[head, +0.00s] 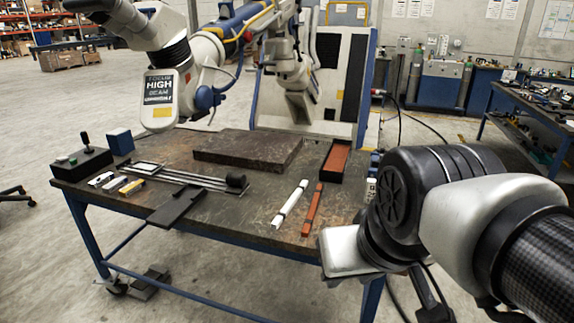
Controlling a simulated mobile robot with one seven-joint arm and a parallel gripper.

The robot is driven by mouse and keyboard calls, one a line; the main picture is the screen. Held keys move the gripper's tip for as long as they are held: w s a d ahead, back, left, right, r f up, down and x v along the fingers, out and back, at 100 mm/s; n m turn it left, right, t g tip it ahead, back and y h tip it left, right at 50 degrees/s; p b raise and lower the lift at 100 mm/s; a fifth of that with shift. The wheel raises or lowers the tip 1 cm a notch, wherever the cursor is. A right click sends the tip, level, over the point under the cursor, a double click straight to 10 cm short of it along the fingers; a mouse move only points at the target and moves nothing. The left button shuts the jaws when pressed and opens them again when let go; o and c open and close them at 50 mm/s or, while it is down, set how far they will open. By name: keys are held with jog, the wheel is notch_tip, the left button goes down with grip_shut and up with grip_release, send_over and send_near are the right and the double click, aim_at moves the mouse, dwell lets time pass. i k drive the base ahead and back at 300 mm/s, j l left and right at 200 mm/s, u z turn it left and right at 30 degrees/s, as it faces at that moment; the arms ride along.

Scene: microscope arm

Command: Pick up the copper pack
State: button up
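A long, narrow copper-coloured bar (312,210), which looks like the copper pack, lies flat near the right front of the worktable (225,225). A similar white bar (290,204) lies to its left, roughly parallel and apart from it. A dark open-topped box (335,160) with a copper-coloured inside stands behind them, near the table's right edge. My arm fills the right side of the head view, to the right of the bars and apart from them. I cannot make out my gripper's fingers clearly, and no object shows held.
A thick dark slab (248,149) lies at the table's back middle. Black rods (190,177), a black flat piece (177,207), small blocks (118,184), a blue box (120,141) and a joystick box (82,162) lie to the left. A large white-and-blue arm (225,45) hangs over the back.

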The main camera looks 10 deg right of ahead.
aim_at(307, 225)
jog(key=z, duration=0.15)
jog(key=i+j+z, duration=0.55)
jog(key=j+z, duration=0.25)
jog(key=i+j+z, duration=0.3)
jog(key=j, duration=0.2)
jog(key=k, duration=0.1)
